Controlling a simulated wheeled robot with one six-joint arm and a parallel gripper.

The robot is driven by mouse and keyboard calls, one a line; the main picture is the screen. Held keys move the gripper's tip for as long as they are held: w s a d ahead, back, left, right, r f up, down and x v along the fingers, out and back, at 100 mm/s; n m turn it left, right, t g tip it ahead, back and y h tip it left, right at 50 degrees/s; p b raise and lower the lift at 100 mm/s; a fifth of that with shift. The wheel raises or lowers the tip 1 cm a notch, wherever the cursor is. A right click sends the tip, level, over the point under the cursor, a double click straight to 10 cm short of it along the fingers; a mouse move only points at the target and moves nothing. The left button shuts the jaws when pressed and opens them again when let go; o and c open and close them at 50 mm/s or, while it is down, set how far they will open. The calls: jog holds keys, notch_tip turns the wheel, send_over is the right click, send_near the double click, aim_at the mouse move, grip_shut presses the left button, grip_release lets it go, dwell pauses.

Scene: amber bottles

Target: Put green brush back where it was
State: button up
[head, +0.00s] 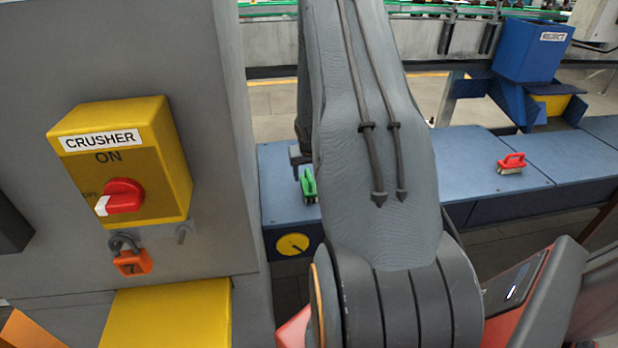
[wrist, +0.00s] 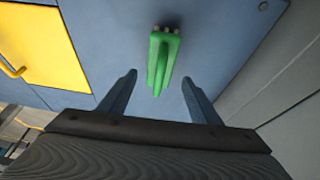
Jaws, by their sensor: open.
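The green brush (head: 308,185) stands on the blue bench top (head: 282,222), partly hidden behind my arm in the head view. In the wrist view the green brush (wrist: 163,60) shows from above, its handle pointing toward my gripper. My gripper (wrist: 160,90) is open, with one dark finger on each side of the near end of the handle. The fingers do not visibly touch it. In the head view my gripper is mostly hidden behind my arm.
A red brush (head: 511,163) stands on the bench at right. A blue bin (head: 533,50) stands behind it. A grey cabinet with a yellow crusher switch box (head: 125,160) fills the left. The wrist view shows a yellow panel (wrist: 40,45) at left and a grey wall (wrist: 265,75) at right.

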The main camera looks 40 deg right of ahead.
jog(key=p+v, duration=0.1)
jog(key=v, duration=0.4)
jog(key=shift+r, duration=0.1)
dwell(0.4)
